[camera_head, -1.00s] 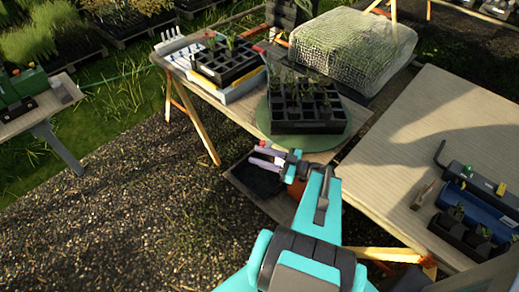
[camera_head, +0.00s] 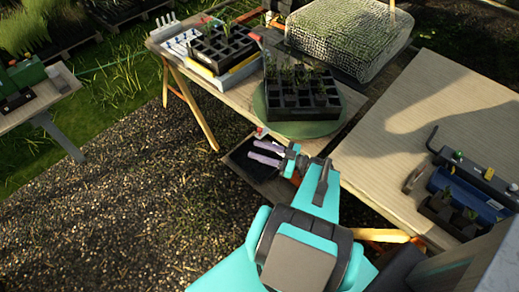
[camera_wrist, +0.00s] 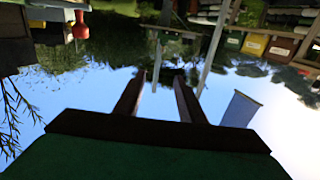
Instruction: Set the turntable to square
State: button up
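The turntable (camera_head: 300,130) is a green round disc on the wooden table at the upper middle of the head view. A black cell tray (camera_head: 304,114) with seedlings stands on it and hides most of the disc. The tray's front edge runs roughly level across the picture. My gripper (camera_head: 250,151) is in front of and below the turntable, apart from it, with its two fingers pointing left. In the wrist view my gripper (camera_wrist: 159,77) shows two separated fingers with nothing between them. The turntable is not identifiable in the wrist view.
Left of the turntable, another cell tray (camera_head: 222,46) sits on stacked trays. A mesh-covered block (camera_head: 348,38) stands behind. A wooden table (camera_head: 410,125) at right holds a blue container (camera_head: 468,195) and small pots. A dark bin (camera_head: 250,165) is below my gripper. Gravel at left is open.

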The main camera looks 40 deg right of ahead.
jog(key=c, duration=0.6)
jog(key=shift+w+a+f, duration=0.15)
jog(key=shift+w, duration=0.1)
grip_shut()
jog(key=w+d+f+m+h+b, duration=0.1)
jog(key=w+f+m+h+b, duration=0.25)
jog(key=w+f+h, duration=0.75)
notch_tip(320, 180, down, 13)
jog(key=w+m+g+h+b, duration=0.1)
jog(key=m+g+h+b, duration=0.15)
jog(key=g, duration=0.35)
jog(key=s+a+f+m+g+y+b, duration=0.1)
jog(key=s+a+f+m+g+b, duration=0.15)
jog(key=s+a+f+g, duration=0.65)
jog(key=s+a+f+n+g+y+b, duration=0.1)
jog(key=s+a+g, duration=0.2)
jog(key=s+a, duration=0.3)
jog(key=s+a+f+n+g+y+b, duration=0.1)
jog(key=s+a+g+y+b, duration=0.1)
jog(key=s+a, duration=0.5)
jog(key=s+g, duration=0.1)
jog(key=s, duration=0.3)
jog(key=shift+s+a, duration=0.15)
jog(key=shift+s, duration=0.15)
